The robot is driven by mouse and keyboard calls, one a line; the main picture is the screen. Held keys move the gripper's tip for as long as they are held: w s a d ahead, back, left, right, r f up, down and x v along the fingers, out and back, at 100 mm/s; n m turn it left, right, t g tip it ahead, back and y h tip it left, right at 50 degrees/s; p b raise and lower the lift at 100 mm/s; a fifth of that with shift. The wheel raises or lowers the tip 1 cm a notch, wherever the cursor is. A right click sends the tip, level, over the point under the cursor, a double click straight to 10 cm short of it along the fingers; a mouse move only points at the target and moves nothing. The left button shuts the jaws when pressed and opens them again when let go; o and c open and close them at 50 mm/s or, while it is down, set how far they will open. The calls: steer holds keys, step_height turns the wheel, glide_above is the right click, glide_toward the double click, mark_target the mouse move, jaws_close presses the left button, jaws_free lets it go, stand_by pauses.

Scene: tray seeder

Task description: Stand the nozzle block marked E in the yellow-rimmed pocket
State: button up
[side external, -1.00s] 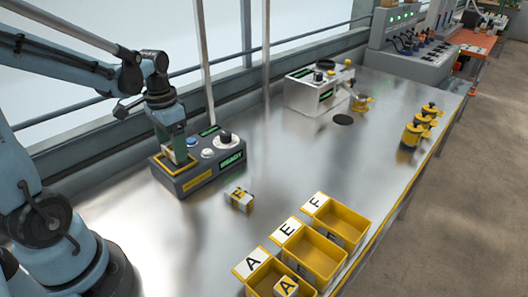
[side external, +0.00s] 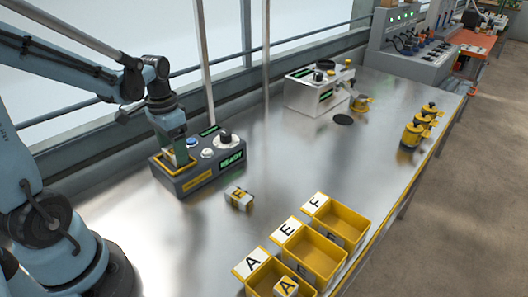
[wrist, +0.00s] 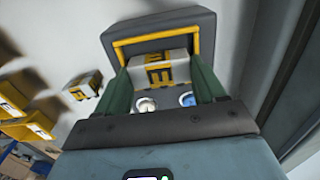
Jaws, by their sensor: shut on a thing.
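The nozzle block marked E (wrist: 158,72) shows in the wrist view between the two green fingers of my gripper (wrist: 163,88), which is shut on it. In the side view my gripper (side external: 180,152) points down at the yellow-rimmed pocket (side external: 192,165) of the dark grey unit. The yellow rim (wrist: 150,43) frames the block in the wrist view, and the block appears upright within it. How deep it sits, and whether it touches the bottom, is hidden.
The unit's display (side external: 231,160) reads READY, beside buttons and a black knob. A loose lettered block (side external: 239,198) lies on the metal bench. Yellow bins A (side external: 247,262), E (side external: 284,228) and F (side external: 313,202) line the front; bin A holds a block marked A (side external: 286,287).

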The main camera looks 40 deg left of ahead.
steer(key=shift+f, duration=0.2)
steer(key=o, duration=1.2)
step_height(320, 180, up, 12)
steer(key=d+f+t, duration=0.5)
steer(key=d+t, duration=0.2)
steer(key=d, duration=0.6)
steer(key=shift+w, duration=0.15)
